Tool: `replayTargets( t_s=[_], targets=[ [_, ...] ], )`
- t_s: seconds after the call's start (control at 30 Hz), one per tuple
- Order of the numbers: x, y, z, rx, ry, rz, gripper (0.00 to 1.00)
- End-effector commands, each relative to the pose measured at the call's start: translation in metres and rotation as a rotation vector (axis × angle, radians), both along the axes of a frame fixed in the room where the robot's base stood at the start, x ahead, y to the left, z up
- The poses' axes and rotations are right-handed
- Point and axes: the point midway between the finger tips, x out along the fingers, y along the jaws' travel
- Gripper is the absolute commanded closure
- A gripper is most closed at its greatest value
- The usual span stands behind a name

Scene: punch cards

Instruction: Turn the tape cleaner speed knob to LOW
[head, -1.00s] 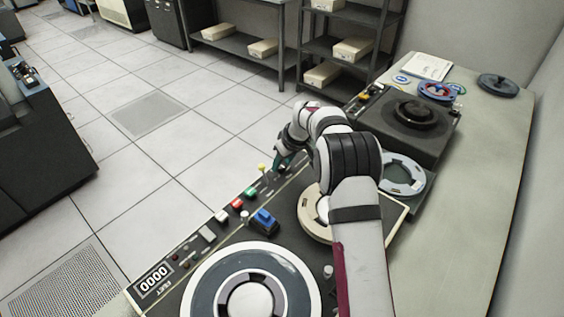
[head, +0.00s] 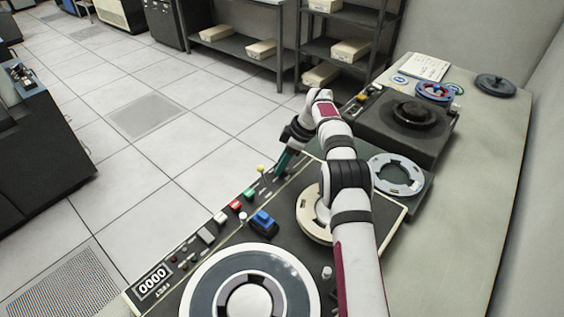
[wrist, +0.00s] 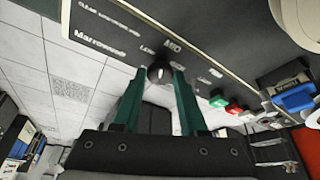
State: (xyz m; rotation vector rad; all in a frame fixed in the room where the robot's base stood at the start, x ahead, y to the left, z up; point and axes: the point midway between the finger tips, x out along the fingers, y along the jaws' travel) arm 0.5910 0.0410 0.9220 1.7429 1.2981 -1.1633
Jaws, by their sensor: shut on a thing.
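The dark speed knob (wrist: 159,72) stands on the edge strip of the tape cleaner's panel in the wrist view. The words LOW (wrist: 147,50) and MID (wrist: 172,43) are printed beside it. My gripper (wrist: 157,74) has its two green fingers on either side of the knob and is shut on it. In the head view my gripper (head: 279,173) points down at the panel of the tape cleaner (head: 300,255), and the knob is hidden there. I cannot make out which way the knob's pointer faces.
Yellow (head: 260,168), green (head: 250,193), red (head: 235,205) and white (head: 220,217) controls line the panel edge near the gripper. A blue switch (head: 263,221) and a large reel (head: 215,290) lie nearer the camera. Open floor is at the left.

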Motion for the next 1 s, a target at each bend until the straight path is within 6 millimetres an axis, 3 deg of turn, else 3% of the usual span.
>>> replayTargets(
  t_s=[0.63,0.67,0.7,0.8,1.0],
  targets=[
    [0.0,-0.0003,-0.0006,-0.001,0.002,0.041,1.0],
    [0.0,-0.0003,-0.0006,-0.001,0.002,0.041,0.53],
    [0.0,-0.0003,-0.0006,-0.001,0.002,0.041,0.45],
    [0.0001,-0.0003,-0.0005,-0.001,0.002,0.041,0.29],
    [0.0002,-0.0002,-0.0003,-0.001,0.001,0.04,0.29]
  ],
)
